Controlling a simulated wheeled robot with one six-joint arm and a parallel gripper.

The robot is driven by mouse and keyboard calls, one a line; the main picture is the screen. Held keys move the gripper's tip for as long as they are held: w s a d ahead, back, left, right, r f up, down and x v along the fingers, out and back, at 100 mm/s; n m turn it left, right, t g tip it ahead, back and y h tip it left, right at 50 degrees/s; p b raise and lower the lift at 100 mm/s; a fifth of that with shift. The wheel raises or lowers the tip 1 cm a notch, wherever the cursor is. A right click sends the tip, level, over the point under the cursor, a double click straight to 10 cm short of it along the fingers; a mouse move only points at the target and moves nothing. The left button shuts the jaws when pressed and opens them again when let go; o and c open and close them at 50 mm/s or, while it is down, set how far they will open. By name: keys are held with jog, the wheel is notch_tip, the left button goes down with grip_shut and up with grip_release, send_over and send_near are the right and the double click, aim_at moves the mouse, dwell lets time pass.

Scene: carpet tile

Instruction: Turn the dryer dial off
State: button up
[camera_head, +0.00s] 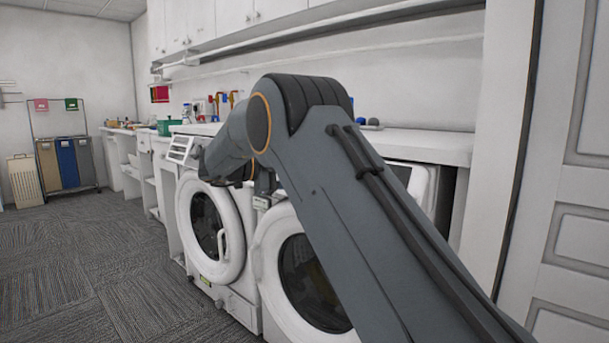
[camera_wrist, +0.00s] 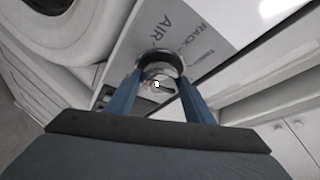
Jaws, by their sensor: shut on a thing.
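The dryer dial (camera_wrist: 158,64) is a round, shiny metal knob on the grey label panel of a machine in the wrist view. My gripper (camera_wrist: 160,80) has its two blue fingers on either side of the dial and is shut on it. Printed words, among them "AIR", show on the panel (camera_wrist: 185,32) beside the dial. The dial's pointer setting cannot be read. In the head view my arm hides the gripper and the dial, near the front-loading machine with a round door (camera_head: 243,240).
A second front-loader (camera_head: 262,262) stands beside it, partly behind my arm. A white counter (camera_head: 430,146) runs above the machines. Coloured hampers (camera_head: 68,165) stand at the far left. The carpet floor (camera_head: 90,270) at left is clear.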

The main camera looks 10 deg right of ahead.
jog(key=shift+f, duration=0.1)
jog(key=o, duration=1)
jog(key=shift+o, duration=0.2)
jog(key=v, duration=0.8)
jog(key=shift+p, duration=0.4)
jog(key=shift+w, duration=0.1)
